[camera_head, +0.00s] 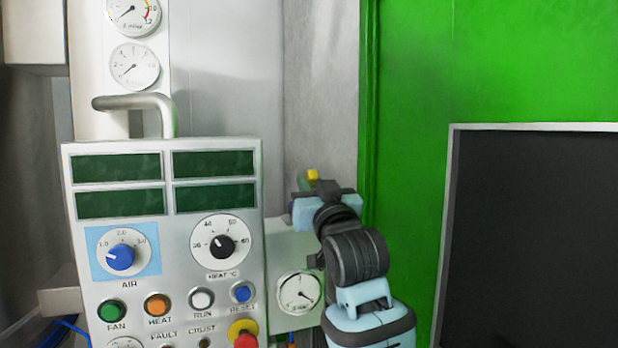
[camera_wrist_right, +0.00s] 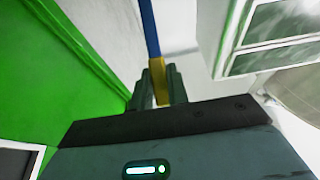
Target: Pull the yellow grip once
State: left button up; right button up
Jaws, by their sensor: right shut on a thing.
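The yellow grip (camera_head: 313,174) shows as a small yellow piece just past the fingers of my right gripper (camera_head: 316,187), to the right of the control panel. In the right wrist view the yellow grip (camera_wrist_right: 158,82) sits between the two dark fingers of my right gripper (camera_wrist_right: 159,86), which is shut on it. A blue rod or strap (camera_wrist_right: 150,28) runs on from the grip toward the top of that view. The gripper hides part of the grip in the head view. My left gripper is not in view.
A control panel (camera_head: 180,235) with dials, dark displays and buttons stands left of my right arm, with a red emergency knob (camera_head: 245,341) low at its right. A gauge (camera_head: 299,292) is close beside my arm. A green wall (camera_head: 410,120) and dark framed panel (camera_head: 535,240) are at right.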

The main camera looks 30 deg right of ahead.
jog(key=shift+s+f, duration=0.1)
jog(key=shift+f, duration=0.2)
jog(key=shift+s+a+f, duration=0.1)
jog(key=shift+s+f, duration=0.15)
jog(key=shift+f, duration=0.35)
jog(key=shift+s+a+f, duration=0.1)
jog(key=shift+s+f, duration=0.1)
jog(key=shift+f, duration=0.35)
jog(key=o, duration=0.3)
jog(key=shift+f, duration=0.15)
jog(key=o, duration=0.8)
jog(key=shift+r, duration=0.2)
jog(key=shift+s, duration=0.1)
jog(key=shift+v, duration=4.5)
jog(key=shift+d, duration=0.1)
